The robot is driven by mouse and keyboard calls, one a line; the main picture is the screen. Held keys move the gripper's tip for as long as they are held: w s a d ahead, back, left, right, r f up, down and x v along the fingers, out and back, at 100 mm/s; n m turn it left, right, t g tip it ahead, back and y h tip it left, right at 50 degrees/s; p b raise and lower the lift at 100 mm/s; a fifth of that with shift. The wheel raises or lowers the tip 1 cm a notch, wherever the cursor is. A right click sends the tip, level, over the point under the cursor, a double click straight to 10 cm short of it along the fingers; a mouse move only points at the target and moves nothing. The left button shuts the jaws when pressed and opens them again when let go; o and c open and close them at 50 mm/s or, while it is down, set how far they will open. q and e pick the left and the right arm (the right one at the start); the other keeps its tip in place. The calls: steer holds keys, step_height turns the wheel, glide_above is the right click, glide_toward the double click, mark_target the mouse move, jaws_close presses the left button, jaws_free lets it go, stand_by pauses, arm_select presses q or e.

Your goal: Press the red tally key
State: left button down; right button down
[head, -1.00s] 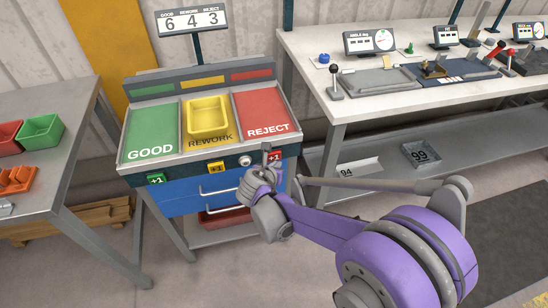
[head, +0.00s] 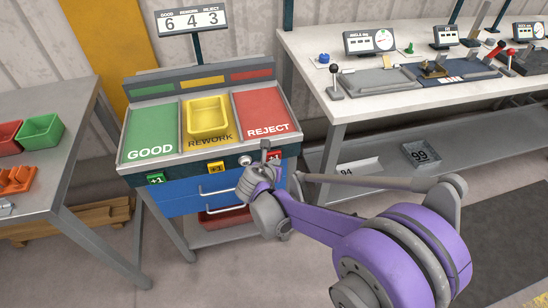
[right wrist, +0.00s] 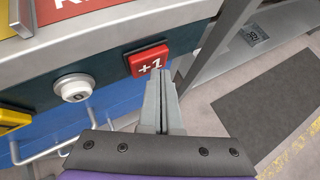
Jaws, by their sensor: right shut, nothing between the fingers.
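The red tally key (right wrist: 148,60), marked +1, sits on the front edge of the sorting station, below the REJECT bay. In the head view the red key (head: 275,155) is partly hidden by my right gripper (head: 265,150). In the right wrist view my right gripper (right wrist: 160,78) is shut and empty. Its fingertips point at the key's lower right part, very close to it; I cannot tell whether they touch. My left gripper is not in view.
A green key (head: 155,179) and a yellow key (head: 216,168) sit on the same front edge. A round white knob (right wrist: 73,88) is just left of the red key. A white bench (head: 400,90) with gauges and levers stands at right, a grey table (head: 75,160) at left.

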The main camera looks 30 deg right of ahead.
steer(key=shift+w+d, duration=0.1)
steer(key=shift+w, duration=0.35)
steer(key=shift+s, duration=0.1)
stand_by(0.5)
steer(key=shift+s+a, duration=0.2)
steer(key=shift+s, duration=0.6)
steer(key=shift+s, duration=0.1)
steer(key=s, duration=0.2)
steer(key=s+a, duration=0.1)
steer(key=s, duration=0.1)
steer(key=shift+s+a, duration=0.1)
steer(key=shift+s, duration=0.25)
stand_by(0.4)
